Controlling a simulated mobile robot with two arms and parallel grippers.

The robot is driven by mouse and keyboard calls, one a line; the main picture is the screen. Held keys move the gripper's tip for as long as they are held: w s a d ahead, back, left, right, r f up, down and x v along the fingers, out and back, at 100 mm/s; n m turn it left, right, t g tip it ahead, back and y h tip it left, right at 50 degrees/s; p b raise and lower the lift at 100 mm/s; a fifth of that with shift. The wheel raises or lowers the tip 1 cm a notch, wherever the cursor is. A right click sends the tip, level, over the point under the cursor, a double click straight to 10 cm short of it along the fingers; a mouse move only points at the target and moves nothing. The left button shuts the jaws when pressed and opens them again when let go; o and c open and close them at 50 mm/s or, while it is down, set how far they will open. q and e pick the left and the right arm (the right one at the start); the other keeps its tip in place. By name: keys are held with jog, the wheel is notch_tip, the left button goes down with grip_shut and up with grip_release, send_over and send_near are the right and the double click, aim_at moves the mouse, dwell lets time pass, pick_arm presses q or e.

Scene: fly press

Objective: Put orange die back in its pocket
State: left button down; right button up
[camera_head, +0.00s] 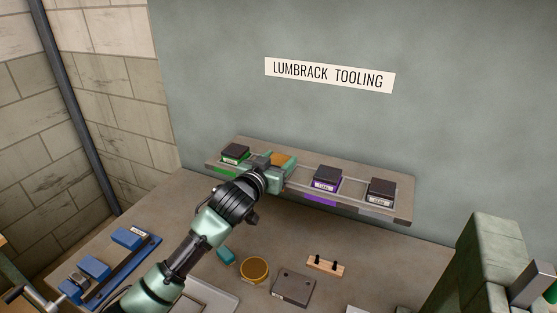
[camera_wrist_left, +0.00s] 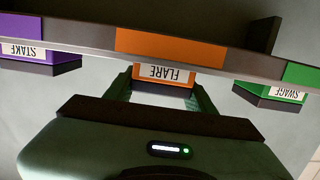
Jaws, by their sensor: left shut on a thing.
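The orange die, labelled FLARE (camera_wrist_left: 165,73), shows between the two fingers of my left gripper (camera_wrist_left: 160,88) in the left wrist view, which is upside down. The gripper is shut on it. Just beside the die is the orange strip (camera_wrist_left: 170,45) on the shelf edge, roughly in line with it. In the head view my left gripper (camera_head: 277,165) is at the shelf (camera_head: 300,180), between the green and purple dies. An orange patch (camera_head: 284,157) shows there; the die is mostly hidden by the gripper. I cannot tell whether it is seated. My right gripper is not in view.
The green die (camera_head: 235,152) sits close to the left of my gripper. The purple die (camera_head: 326,178) and a grey-marked die (camera_head: 380,191) stand to its right. Below on the bench are a round brass tin (camera_head: 254,269), a grey plate (camera_head: 293,287) and a blue rack (camera_head: 125,270).

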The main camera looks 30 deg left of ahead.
pick_arm(q)
jog(key=shift+r+p, duration=0.25)
jog(key=shift+p, duration=0.05)
dwell(0.4)
jog(key=shift+c, duration=2.2)
grip_release()
jog(key=shift+f, duration=0.3)
jog(key=shift+s, duration=0.35)
jog(key=s+r+b, duration=0.1)
jog(key=s+b, duration=0.1)
jog(key=s, duration=0.5)
jog(key=shift+d+r, duration=0.25)
jog(key=shift+r, duration=0.05)
